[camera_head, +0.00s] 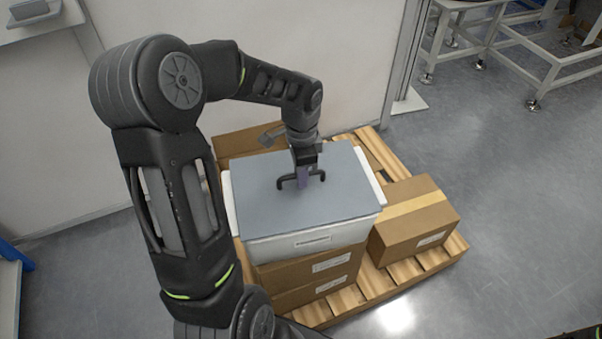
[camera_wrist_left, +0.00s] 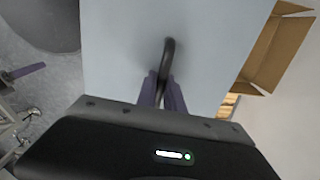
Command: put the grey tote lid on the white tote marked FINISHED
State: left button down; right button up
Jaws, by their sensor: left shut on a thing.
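The grey tote lid (camera_head: 265,193) is a flat panel with a black handle in its middle. It lies over the top of the white tote (camera_head: 290,248), which has a small label on its front wall. White tote rim shows at the left and right of the lid; I cannot tell whether the lid is fully seated. My left gripper (camera_head: 304,182) points down and is shut on the lid's handle. In the left wrist view the purple fingers (camera_wrist_left: 162,92) close around the black handle (camera_wrist_left: 167,60), with the grey lid (camera_wrist_left: 120,50) behind. My right gripper is not in view.
The tote stands on stacked cardboard boxes (camera_head: 310,275) on a wooden pallet (camera_head: 405,277). A taped carton (camera_head: 415,220) sits to the right, and an open carton (camera_head: 235,143) is behind. A white wall is behind; metal frames (camera_head: 510,45) stand at the back right.

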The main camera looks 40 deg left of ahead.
pick_arm(q)
jog(key=shift+f, duration=0.1)
jog(key=c, duration=1.4)
grip_release()
notch_tip(320, 180, up, 8)
jog(key=shift+f+p, duration=0.1)
jog(key=shift+p, duration=0.4)
